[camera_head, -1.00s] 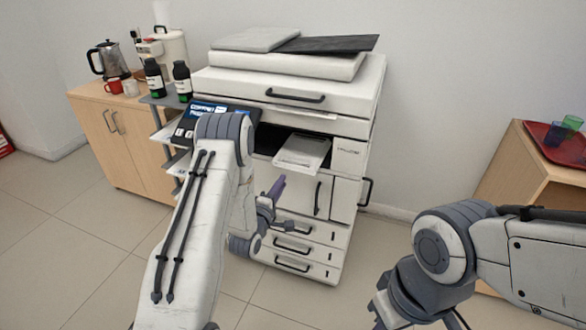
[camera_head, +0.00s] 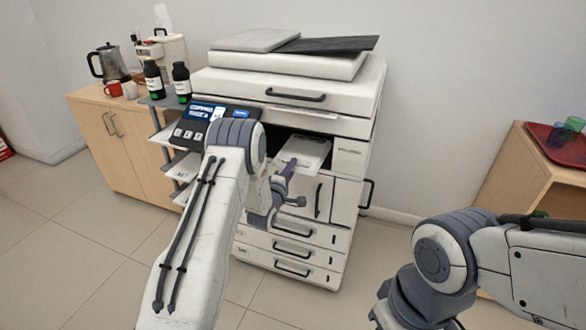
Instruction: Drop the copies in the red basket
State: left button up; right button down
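A stack of white paper copies (camera_head: 309,152) lies in the output slot of the photocopier (camera_head: 345,160), its front end sticking out. My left gripper (camera_head: 290,176) is just in front of and below the copies, at their left part. Its fingers are small and partly seen edge-on, so I cannot tell whether they are open or touch the paper. My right arm (camera_head: 440,255) is at the lower right, and its gripper is out of the picture. No red basket shows clearly; only a sliver of something red (camera_head: 4,145) is at the far left edge.
A wooden cabinet (camera_head: 120,140) with a coffee pot (camera_head: 106,62), mugs and bottles nearby stands left of the copier. A wooden shelf unit (camera_head: 510,180) with a red tray (camera_head: 560,148) and cups is at right. Tiled floor is open between.

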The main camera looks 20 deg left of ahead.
pick_arm(q)
grip_shut()
dwell(1.4)
jog(key=s+r+p, duration=0.3)
jog(key=s, duration=0.4)
jog(key=s+r+p, duration=0.3)
jog(key=s+r, duration=0.1)
jog(key=s, duration=0.3)
jog(key=shift+a+r, duration=0.25)
jog(key=shift+r, duration=0.05)
dwell(0.3)
